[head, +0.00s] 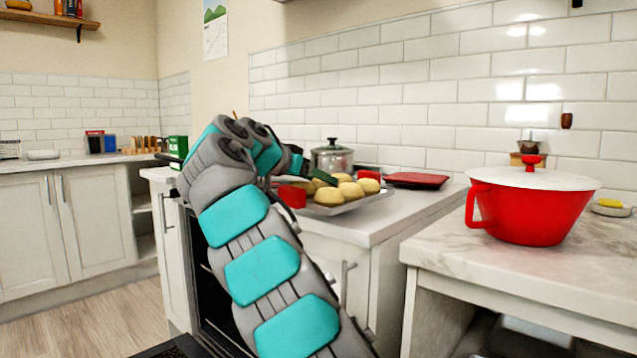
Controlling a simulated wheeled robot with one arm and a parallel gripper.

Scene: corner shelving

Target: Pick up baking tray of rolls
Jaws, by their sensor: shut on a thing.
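The baking tray (352,204) is a pale, shallow tray with red parts at its left end and back. Several round golden rolls (350,191) lie on it. It is at the front left of the counter, partly hidden behind my arm; I cannot tell whether it touches the counter. My gripper (312,179) is at the tray's left part, with dark fingers beside the rolls. It is shut on the tray, though the contact itself is mostly hidden.
A steel pot (332,158) and a flat red dish (416,180) stand behind on the counter (400,215). A large red pot with a white lid (530,205) stands on the marble worktop at right. An open oven or cabinet front (215,285) is below my arm.

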